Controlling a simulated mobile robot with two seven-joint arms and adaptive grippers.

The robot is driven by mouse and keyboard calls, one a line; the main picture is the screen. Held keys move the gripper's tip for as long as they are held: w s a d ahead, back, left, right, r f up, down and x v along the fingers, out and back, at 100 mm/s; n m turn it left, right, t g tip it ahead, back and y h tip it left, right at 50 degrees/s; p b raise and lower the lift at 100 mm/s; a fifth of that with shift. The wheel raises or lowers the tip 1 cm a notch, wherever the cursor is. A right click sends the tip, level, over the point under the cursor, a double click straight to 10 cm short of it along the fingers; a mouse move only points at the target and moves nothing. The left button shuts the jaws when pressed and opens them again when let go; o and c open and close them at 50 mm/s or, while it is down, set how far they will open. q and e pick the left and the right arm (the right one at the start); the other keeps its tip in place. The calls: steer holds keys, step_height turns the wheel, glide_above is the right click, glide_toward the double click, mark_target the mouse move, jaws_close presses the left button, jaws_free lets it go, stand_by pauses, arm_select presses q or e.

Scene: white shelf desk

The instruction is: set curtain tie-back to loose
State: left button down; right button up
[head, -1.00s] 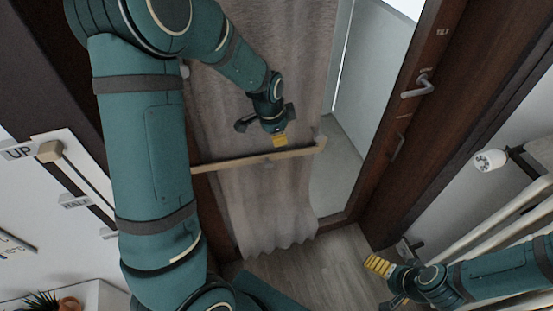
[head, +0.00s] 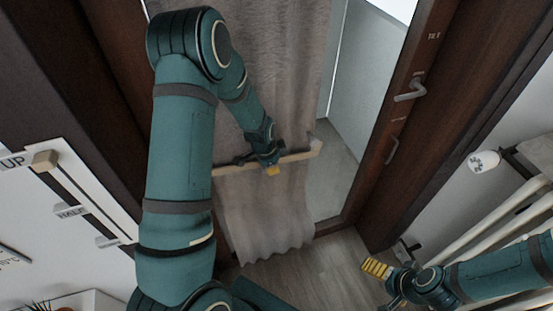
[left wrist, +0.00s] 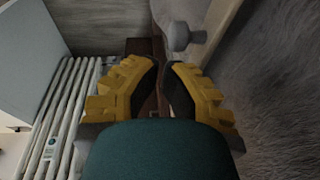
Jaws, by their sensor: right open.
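The grey-beige curtain (head: 270,215) hangs in front of the doorway. The tie-back (head: 298,157), a pale wooden bar, lies across it, sloping slightly up to the right. My left gripper (head: 272,170) is at the middle of the bar in the head view; contact cannot be told. In the left wrist view its yellow-padded fingers (left wrist: 160,66) show a narrow gap at the tips. A grey round knob (left wrist: 181,36) stands just beyond them, beside the bar (left wrist: 222,28); the gripper hides it in the head view. My right gripper (head: 378,268) is open, low on the right.
A dark wood door frame with a lever handle (head: 411,90) stands right of the curtain. White radiator pipes (head: 500,212) and a white valve knob (head: 484,161) are at the right. The floor (head: 310,262) is bare.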

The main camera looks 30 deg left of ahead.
arm_select(q)
steer(key=shift+f, duration=0.25)
steer(key=s+a+f+g+y+b, duration=0.2)
steer(key=f+b, duration=0.2)
steer(key=f, duration=0.3)
steer(key=s+a+f+g+y+b, duration=0.2)
steer(key=s+f+g+b, duration=0.15)
steer(key=f, duration=0.35)
steer(key=s+a+f+g+y+b, duration=0.1)
steer(key=a+f+g+y+b, duration=0.1)
steer(key=f+b, duration=0.35)
steer(key=s+a+f+g+y+b, duration=0.4)
steer(key=s+a+f, duration=0.4)
steer(key=s, duration=0.5)
steer(key=shift+a+f+m, duration=0.15)
steer(key=shift+a+m, duration=0.25)
steer(key=shift+a, duration=0.95)
arm_select(e)
step_height(320, 180, down, 18)
steer(key=s, duration=0.1)
steer(key=shift+s+a+f+g, duration=0.15)
steer(key=shift+s+a+g, duration=0.05)
steer(key=shift+a+g, duration=0.1)
arm_select(q)
steer(key=shift+s+a, duration=0.1)
steer(key=shift+s, duration=0.05)
steer(key=shift+b, duration=0.3)
arm_select(e)
steer(key=shift+f, duration=0.1)
